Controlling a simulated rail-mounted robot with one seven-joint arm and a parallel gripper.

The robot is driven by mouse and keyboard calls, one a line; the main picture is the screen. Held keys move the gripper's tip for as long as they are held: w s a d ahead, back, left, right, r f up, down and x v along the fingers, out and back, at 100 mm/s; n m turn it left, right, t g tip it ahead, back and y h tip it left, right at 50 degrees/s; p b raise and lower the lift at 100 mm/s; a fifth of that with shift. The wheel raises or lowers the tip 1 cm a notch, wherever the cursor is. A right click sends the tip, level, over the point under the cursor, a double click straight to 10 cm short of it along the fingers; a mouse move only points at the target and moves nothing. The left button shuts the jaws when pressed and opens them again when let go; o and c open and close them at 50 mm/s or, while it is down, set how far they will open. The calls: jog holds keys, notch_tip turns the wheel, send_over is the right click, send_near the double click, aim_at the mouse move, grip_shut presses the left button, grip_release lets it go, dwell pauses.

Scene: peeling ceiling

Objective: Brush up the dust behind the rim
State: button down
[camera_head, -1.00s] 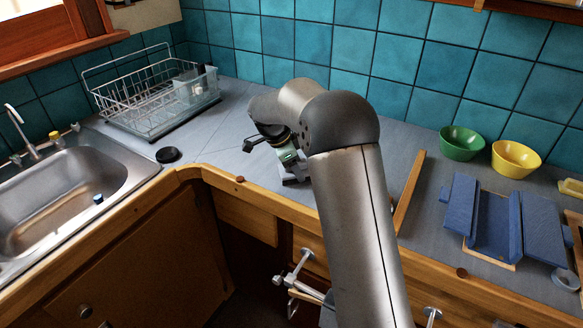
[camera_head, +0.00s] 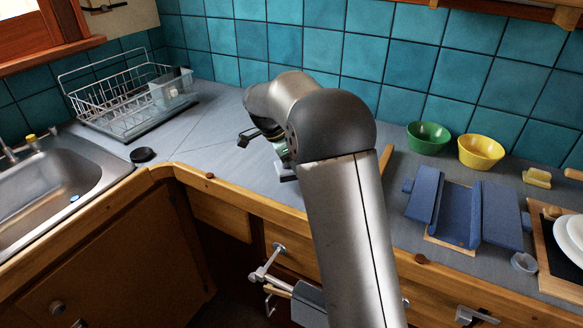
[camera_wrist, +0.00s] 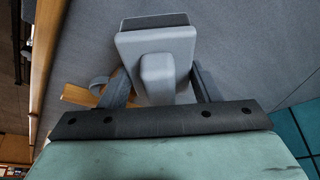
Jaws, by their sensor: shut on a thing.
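My gripper (camera_wrist: 157,88) is shut on a light grey tool with a flat rectangular head (camera_wrist: 155,42) and a stubby grip, presumably the brush. Its dark fingers lie on both sides of the grip. In the head view the gripper (camera_head: 283,160) is low over the grey counter, left of my arm, largely hidden by it. Whether the tool touches the counter I cannot tell. A raised wooden rim (camera_head: 240,205) runs along the counter's front edge; it also shows at the left in the wrist view (camera_wrist: 47,45). I cannot make out any dust.
A dish rack (camera_head: 125,100), a sink (camera_head: 40,195) and a black disc (camera_head: 142,155) are to the left. A green bowl (camera_head: 428,138), a yellow bowl (camera_head: 481,152) and a blue folding tray (camera_head: 462,215) are to the right. Grey counter between rack and gripper is clear.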

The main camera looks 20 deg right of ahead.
notch_tip(320, 180, up, 5)
jog(key=shift+d+f+p, duration=0.1)
jog(key=shift+f+p, duration=0.1)
jog(key=shift+p, duration=0.85)
